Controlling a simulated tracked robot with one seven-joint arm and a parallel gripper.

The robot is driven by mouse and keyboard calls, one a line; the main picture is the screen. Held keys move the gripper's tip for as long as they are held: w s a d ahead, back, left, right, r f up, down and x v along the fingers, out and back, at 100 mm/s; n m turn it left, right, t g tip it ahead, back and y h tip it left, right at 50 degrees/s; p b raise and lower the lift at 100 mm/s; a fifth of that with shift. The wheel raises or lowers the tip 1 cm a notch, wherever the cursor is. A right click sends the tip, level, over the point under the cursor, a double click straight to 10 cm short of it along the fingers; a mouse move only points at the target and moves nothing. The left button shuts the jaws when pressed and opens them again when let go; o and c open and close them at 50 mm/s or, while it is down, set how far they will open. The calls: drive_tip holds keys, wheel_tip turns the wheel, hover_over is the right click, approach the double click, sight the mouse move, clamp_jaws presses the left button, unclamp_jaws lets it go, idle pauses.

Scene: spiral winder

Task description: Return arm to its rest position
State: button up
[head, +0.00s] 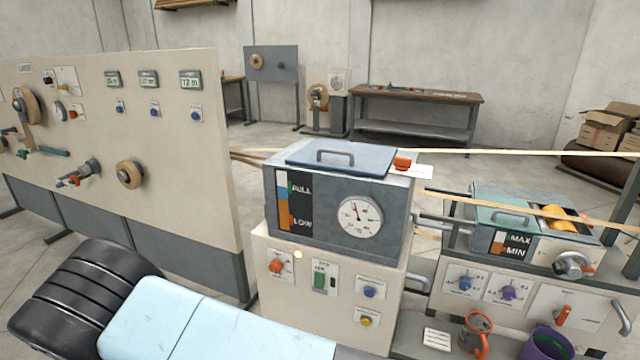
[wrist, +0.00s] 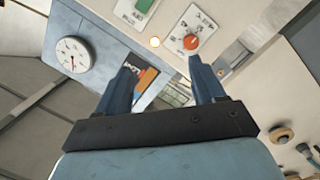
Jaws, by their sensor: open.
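My arm shows in the head view as a light blue link (head: 190,320) with a black ribbed section (head: 80,295), low across the bottom left of the picture. Its end is out of that view at the bottom edge. My gripper (wrist: 161,67) shows in the wrist view with two blue fingers spread apart and nothing between them. The front of the grey tank machine lies beyond the fingers, and they appear clear of it, though the exact distance cannot be told.
The tank (head: 295,213) with a dial gauge (head: 360,219) stands on a control cabinet (head: 262,310). A tall panel (head: 180,150) stands left; a roller unit (head: 530,225) stands right. Pale strips (head: 520,153) run across at right. An orange knob (wrist: 191,42) is near the right fingertip.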

drive_tip(key=w+d+r+m+g+h, duration=0.1)
drive_tip(key=w+d+r+m+g, duration=0.15)
drive_tip(key=d+r+g, duration=0.55)
drive_tip(key=w+d+r+m+g+h, duration=0.1)
drive_tip(key=w+d+r+m+g, duration=0.15)
drive_tip(key=d+r, duration=0.95)
drive_tip(key=s+d+r+g+y, duration=0.4)
drive_tip(key=d+r+y, duration=0.1)
drive_tip(key=d+r, duration=0.75)
drive_tip(key=s+d+r+t+y, duration=0.2)
drive_tip(key=s+d+r, duration=0.3)
drive_tip(key=s, duration=0.3)
drive_tip(key=s+d+r+n+t+y, duration=0.1)
drive_tip(key=s+d+r+t+y, duration=0.2)
drive_tip(key=s+d+r, duration=0.2)
drive_tip(key=s+r, duration=0.2)
drive_tip(key=s, duration=0.1)
drive_tip(key=shift+r+n, duration=0.2)
drive_tip(key=shift+n, duration=0.1)
